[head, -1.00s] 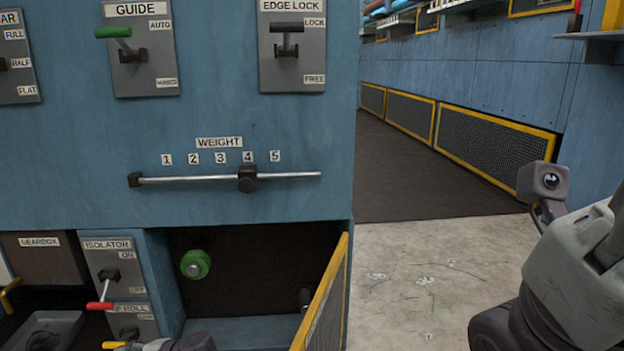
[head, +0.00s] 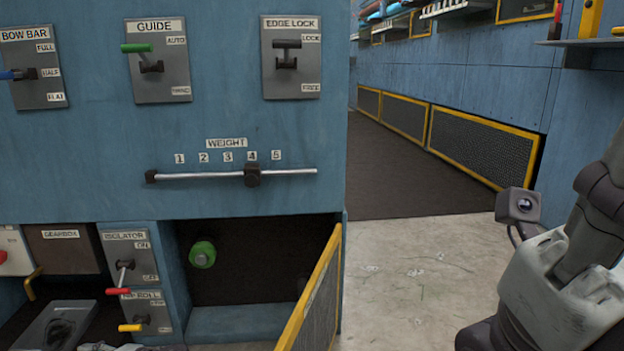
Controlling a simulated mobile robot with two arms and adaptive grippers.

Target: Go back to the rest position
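My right arm (head: 575,270) stands at the right edge with a small camera (head: 519,205) on it; its gripper fingers are not in view. Only a thin grey sliver, possibly my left arm, shows at the bottom edge, and no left fingers are visible. The blue machine front (head: 230,120) fills the left half. The Isolator lever (head: 123,272) with a red handle and the lever with a yellow handle (head: 138,322) below it stand free of any gripper.
The Weight slider (head: 251,175) sits at 4. The Guide lever (head: 150,60), Edge Lock lever (head: 287,58) and Bow Bar lever (head: 22,75) are above. A yellow-edged mesh door (head: 315,300) stands open beside a bay with a green knob (head: 202,254). Bare floor (head: 410,280) lies to the right.

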